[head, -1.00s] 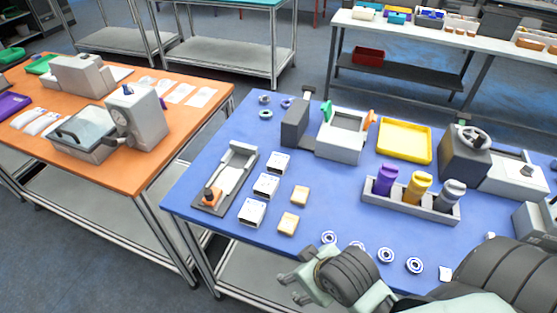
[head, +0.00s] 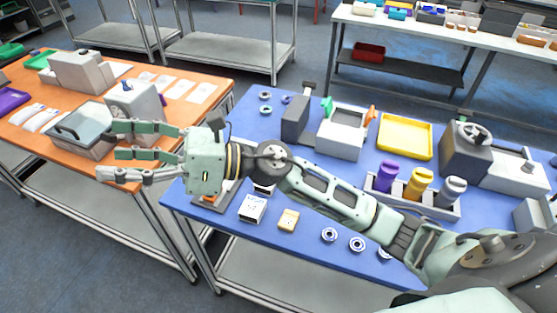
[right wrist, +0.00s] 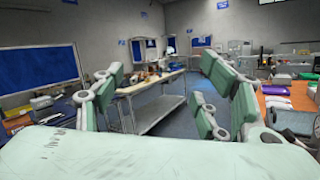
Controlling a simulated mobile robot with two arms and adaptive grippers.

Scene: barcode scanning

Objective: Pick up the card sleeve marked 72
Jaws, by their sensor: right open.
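No marking 72 can be read, so I cannot tell which thing is the card sleeve. White printed pieces (head: 253,208) and a tan piece (head: 289,219) lie on the blue table; my right arm hides others beside them. Flat white pieces (head: 201,93) lie at the back of the orange table, with more white pieces (head: 40,123) at its left. My right gripper (head: 110,150) is open and empty, stretched left over the front edge of the orange table. Its spread fingers (right wrist: 160,78) also show in the right wrist view. My left gripper is out of view.
The orange table (head: 150,183) carries a grey machine with a dial (head: 137,112). The blue table (head: 230,235) carries a yellow tray (head: 405,137), a bottle rack (head: 447,211) and several rings. A floor gap separates the tables.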

